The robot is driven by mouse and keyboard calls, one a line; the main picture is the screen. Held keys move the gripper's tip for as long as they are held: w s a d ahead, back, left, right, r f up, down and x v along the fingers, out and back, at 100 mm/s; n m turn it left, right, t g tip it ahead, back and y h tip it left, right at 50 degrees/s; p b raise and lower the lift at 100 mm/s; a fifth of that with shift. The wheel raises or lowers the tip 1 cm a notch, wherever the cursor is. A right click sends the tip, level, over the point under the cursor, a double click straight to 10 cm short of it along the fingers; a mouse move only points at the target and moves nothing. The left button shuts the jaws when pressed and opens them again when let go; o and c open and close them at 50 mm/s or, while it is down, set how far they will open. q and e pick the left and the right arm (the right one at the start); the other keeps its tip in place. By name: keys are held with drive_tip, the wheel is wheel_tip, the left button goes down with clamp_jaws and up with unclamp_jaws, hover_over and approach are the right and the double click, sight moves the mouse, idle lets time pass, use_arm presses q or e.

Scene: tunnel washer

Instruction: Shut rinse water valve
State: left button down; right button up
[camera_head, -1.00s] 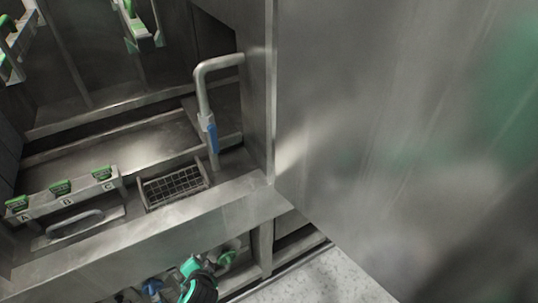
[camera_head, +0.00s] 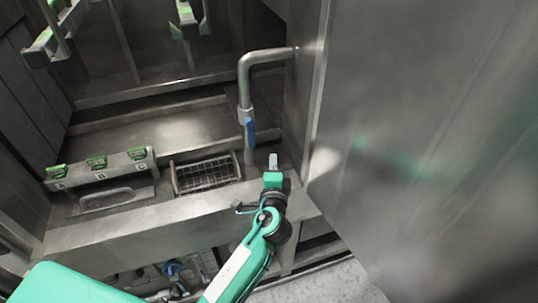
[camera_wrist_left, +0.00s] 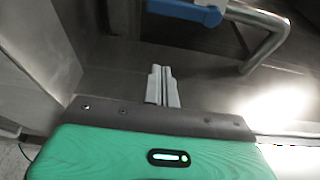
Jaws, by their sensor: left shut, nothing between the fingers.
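The rinse water valve has a blue lever handle (camera_head: 249,133) on a bent grey metal pipe (camera_head: 243,80). The lever lies along the upright part of the pipe. The blue handle (camera_wrist_left: 185,10) also shows at the top of the left wrist view, roughly in line with the pipe (camera_wrist_left: 262,20). My left gripper (camera_head: 273,160) is shut and empty. It is above the metal ledge, just right of and a little below the blue handle in the head view, apart from it. Its closed fingers (camera_wrist_left: 163,85) also show in the wrist view. My right gripper is in neither view.
A large metal panel (camera_head: 430,130) stands close on the right of my gripper. A wire basket (camera_head: 207,174) is left of the pipe. Green clips (camera_head: 97,161) marked A, B and C sit on a rail further left. The metal ledge (camera_head: 150,220) runs in front.

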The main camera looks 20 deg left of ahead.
sight(251, 135)
use_arm(q)
drive_tip(key=w+a+p, duration=0.5)
drive_tip(key=w, duration=0.1)
drive_tip(key=shift+a, duration=0.35)
drive_tip(key=shift+w, duration=0.1)
